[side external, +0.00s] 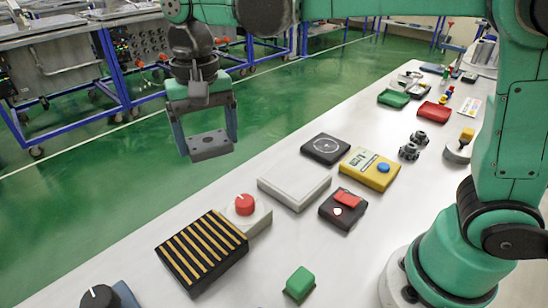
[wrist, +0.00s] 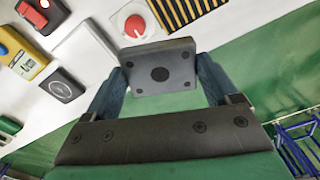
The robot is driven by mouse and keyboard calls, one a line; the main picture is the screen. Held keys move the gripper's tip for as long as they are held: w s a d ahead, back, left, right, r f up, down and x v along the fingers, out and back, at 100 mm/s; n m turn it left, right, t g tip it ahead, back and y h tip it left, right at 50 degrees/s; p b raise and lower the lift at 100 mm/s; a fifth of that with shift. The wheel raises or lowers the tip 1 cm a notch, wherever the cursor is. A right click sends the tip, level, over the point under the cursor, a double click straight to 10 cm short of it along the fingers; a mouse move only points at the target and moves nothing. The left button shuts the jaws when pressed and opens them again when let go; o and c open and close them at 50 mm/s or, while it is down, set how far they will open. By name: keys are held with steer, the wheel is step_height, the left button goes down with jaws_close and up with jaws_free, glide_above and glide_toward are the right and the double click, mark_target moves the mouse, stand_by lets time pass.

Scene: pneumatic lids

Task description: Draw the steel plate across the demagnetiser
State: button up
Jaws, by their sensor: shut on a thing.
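A dark grey steel plate (side external: 210,151) with a central hole and small corner holes is held in my gripper (side external: 208,143), one finger at each side. The plate also shows in the wrist view (wrist: 178,70). My gripper is shut on it, well above the bench's far-left edge, touching nothing else. No block is labelled legibly as the demagnetiser. Candidates are the black block with brass strips (side external: 200,250), the pale flat block (side external: 294,185) and the black square pad with a ring mark (side external: 326,149); I cannot tell which it is.
A red knob on a pale box (side external: 244,206) stands beside the striped block. A yellow meter (side external: 369,168), a dark box with a red top (side external: 343,208) and a green block (side external: 299,283) sit on the white bench (side external: 350,262). Trays lie farther back.

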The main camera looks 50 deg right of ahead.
steer(key=shift+s+d+f+m, duration=0.4)
steer(key=shift+d+f+m, duration=0.85)
steer(key=shift+d+f, duration=0.85)
steer(key=shift+s+d+f+m, duration=0.45)
steer(key=shift+d+f+m, duration=1.05)
steer(key=shift+f, duration=1.05)
steer(key=shift+s+d+f+m, duration=0.4)
steer(key=shift+d+f+m, duration=0.65)
steer(key=shift+d+f, duration=1.25)
steer(key=shift+d, duration=6.9)
steer(key=shift+d+r, duration=0.65)
steer(key=shift+r, duration=2.25)
steer(key=shift+r, duration=0.1)
